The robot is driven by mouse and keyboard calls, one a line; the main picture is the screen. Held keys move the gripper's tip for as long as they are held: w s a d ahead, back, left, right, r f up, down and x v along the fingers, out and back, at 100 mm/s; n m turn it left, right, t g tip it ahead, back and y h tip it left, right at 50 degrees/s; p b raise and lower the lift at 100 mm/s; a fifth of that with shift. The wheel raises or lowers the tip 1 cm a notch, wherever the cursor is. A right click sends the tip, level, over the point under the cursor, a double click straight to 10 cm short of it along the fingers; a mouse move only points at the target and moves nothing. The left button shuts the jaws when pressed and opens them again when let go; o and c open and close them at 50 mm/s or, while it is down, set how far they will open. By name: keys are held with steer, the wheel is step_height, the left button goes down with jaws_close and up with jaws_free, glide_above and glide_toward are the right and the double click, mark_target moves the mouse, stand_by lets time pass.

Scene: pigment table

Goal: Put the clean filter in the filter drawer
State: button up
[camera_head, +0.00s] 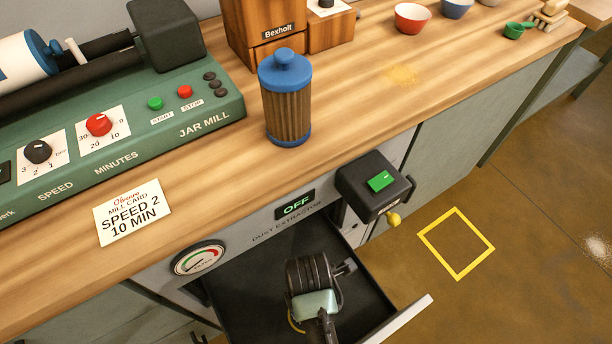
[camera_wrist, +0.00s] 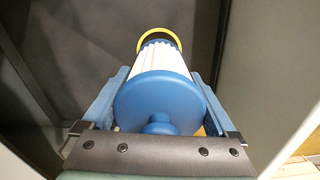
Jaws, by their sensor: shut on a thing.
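The clean filter (camera_wrist: 163,68), white and pleated with a blue knobbed cap, is between the blue fingers of my gripper (camera_wrist: 160,85) in the wrist view. My gripper is shut on it. A yellow ring shows around its far end; I cannot tell if it belongs to the filter or the seat. In the head view, my gripper (camera_head: 318,282) is over the pulled-out filter drawer (camera_head: 245,277) and hides the filter. I cannot tell whether the filter touches the drawer floor. A brown, dirty-looking filter (camera_head: 287,117) with blue caps stands upright on the counter.
The dust extractor panel has an OFF display (camera_head: 295,205), a gauge (camera_head: 199,258) and a switch box (camera_head: 376,187) with a green switch. The jar mill (camera_head: 120,125) and a mill card (camera_head: 133,212) are at left. Bowls (camera_head: 411,17) stand at the back.

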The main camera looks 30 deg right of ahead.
steer(key=shift+f+b, duration=0.75)
steer(key=shift+f, duration=1.9)
steer(key=shift+f, duration=0.2)
steer(key=o, duration=1.2)
steer(key=shift+r, duration=0.1)
step_height(320, 180, up, 12)
steer(key=p, duration=0.4)
steer(key=shift+r, duration=0.1)
